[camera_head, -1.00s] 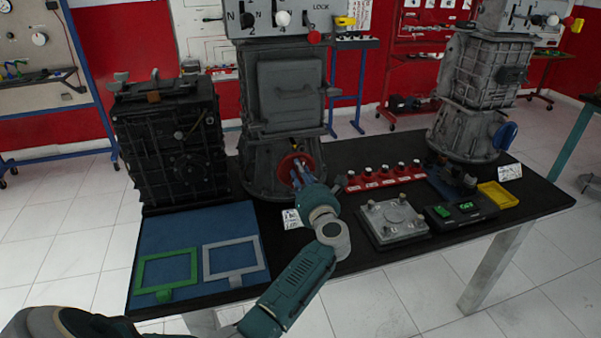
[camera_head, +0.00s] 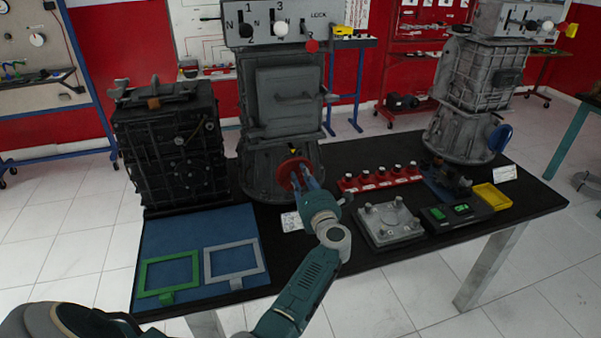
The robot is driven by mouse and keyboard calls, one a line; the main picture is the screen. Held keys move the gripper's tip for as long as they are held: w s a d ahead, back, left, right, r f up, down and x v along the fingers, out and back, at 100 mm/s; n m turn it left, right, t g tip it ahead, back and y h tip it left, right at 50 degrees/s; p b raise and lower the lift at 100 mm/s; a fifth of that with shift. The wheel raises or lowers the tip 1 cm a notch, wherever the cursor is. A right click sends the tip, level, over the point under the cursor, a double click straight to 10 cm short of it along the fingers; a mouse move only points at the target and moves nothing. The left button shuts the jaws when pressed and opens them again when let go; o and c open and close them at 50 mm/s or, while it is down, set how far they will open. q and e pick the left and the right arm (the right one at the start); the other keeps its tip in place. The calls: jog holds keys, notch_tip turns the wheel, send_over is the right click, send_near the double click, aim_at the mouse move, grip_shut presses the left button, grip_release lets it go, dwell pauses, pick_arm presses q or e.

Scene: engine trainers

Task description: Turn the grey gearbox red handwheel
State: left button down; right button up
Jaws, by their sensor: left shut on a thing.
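The grey gearbox (camera_head: 285,95) stands on the black table, left of its middle. Its red handwheel (camera_head: 286,170) sits low on the front, on the flared base. My left gripper (camera_head: 301,179) reaches up to the handwheel from the front right and is shut on its rim. The fingers cover the wheel's lower right part, so the exact contact is hard to see. My right gripper is not in view.
A black gearbox (camera_head: 170,150) stands close on the left. In front are a blue mat (camera_head: 195,228) with green and grey frames. To the right are a red block with several knobs (camera_head: 380,178), a grey plate (camera_head: 390,224), a yellow tray (camera_head: 491,197) and another grey gearbox (camera_head: 470,95) with a blue wheel.

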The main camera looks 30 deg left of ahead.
pick_arm(q)
jog(key=shift+w+d+f+m+p, duration=0.1)
jog(key=shift+f+m+p, duration=0.4)
jog(key=shift+m, duration=1.35)
jog(key=shift+w+d+f+m+p, duration=0.15)
jog(key=shift+m+p, duration=0.7)
jog(key=shift+m, duration=0.95)
jog(key=shift+w+d+f+m+p, duration=0.2)
jog(key=shift+m+p, duration=0.5)
jog(key=shift+m, duration=1.15)
jog(key=shift+s+a+f, duration=0.1)
jog(key=c, duration=1.5)
grip_release()
